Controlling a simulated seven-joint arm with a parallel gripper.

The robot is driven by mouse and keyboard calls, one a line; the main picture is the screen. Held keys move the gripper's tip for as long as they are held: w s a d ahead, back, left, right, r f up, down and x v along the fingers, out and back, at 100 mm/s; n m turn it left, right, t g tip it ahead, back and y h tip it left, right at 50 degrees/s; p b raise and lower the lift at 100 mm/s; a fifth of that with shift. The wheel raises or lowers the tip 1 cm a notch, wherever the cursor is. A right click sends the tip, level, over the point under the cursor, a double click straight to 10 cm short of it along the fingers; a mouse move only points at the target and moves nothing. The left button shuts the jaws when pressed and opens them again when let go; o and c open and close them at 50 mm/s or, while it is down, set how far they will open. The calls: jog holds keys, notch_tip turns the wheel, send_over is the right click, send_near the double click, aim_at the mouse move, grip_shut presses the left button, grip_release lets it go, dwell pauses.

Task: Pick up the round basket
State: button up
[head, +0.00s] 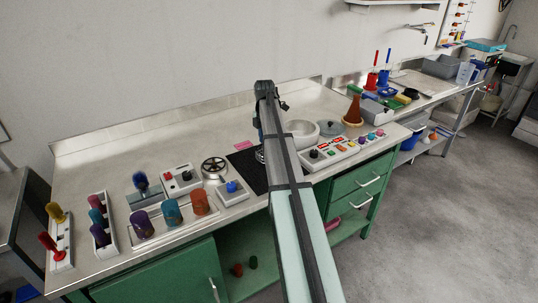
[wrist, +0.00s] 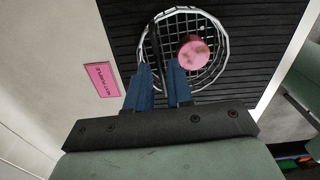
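The round wire basket (wrist: 222,46) stands on a black ribbed mat, with a pink round piece (wrist: 194,54) inside it. In the head view my arm hides most of the basket; only a small bit (head: 259,155) shows beside the arm. My gripper (wrist: 159,72) has two blue fingers at the near left rim of the basket. The fingers are apart, with a thin dark bar of the basket, perhaps its handle, between them. A gap seems to show beside the bar. The depth of the fingers relative to the bar is hard to tell.
The black mat (head: 243,168) lies on the bench beside a pink label (wrist: 101,78). A white bowl (head: 302,132) and a white rack (head: 349,147) of small coloured pieces stand to the right. A round metal plate device (head: 214,165) and coloured jars stand to the left.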

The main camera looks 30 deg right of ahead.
jog(key=shift+f, duration=1.55)
jog(key=shift+c, duration=0.3)
grip_shut()
jog(key=shift+r, duration=0.15)
